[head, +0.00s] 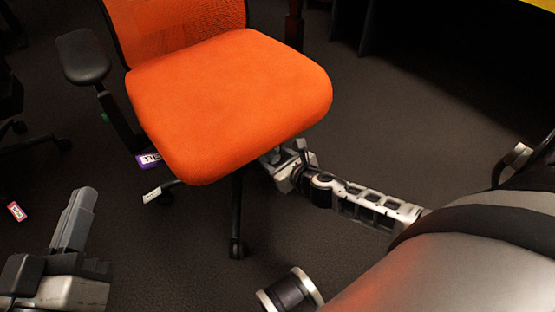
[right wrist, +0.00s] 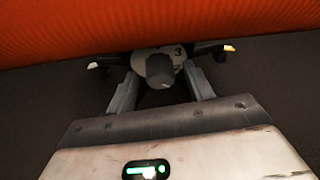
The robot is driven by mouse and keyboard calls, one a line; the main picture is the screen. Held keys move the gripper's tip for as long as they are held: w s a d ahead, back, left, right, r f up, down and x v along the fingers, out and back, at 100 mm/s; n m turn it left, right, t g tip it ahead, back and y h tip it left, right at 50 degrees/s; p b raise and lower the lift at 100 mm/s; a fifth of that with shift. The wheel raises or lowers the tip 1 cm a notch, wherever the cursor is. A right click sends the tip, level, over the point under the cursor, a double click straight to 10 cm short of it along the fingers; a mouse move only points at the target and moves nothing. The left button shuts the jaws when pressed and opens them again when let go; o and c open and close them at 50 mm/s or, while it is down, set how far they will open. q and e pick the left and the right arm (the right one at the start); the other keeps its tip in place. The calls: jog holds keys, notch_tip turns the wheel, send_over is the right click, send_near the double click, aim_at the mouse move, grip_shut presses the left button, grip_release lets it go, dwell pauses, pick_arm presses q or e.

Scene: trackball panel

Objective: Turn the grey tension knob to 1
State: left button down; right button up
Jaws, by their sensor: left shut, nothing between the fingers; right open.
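The grey tension knob (right wrist: 159,69) shows under the front of the orange chair seat in the right wrist view. Behind it is a pale dial plate (right wrist: 177,53) with a "3" to the knob's upper right. Any pointer mark on the knob is too small to tell. My right gripper (head: 284,163) is under the seat's right edge in the head view, where the knob is hidden. Its fingers are open, one on each side of the knob; I cannot tell whether they touch it. My left gripper (head: 75,218) is shut and empty at the lower left, away from the chair.
The orange seat (head: 232,95) hangs close above my right gripper. A purple tag (head: 149,160) and a white tag (head: 153,194) show at the seat's left side. A chair leg with a caster (head: 238,248) stands below. A red tag (head: 16,211) is at the far left.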

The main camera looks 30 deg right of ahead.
jog(key=shift+c, duration=0.3)
jog(key=c, duration=0.9)
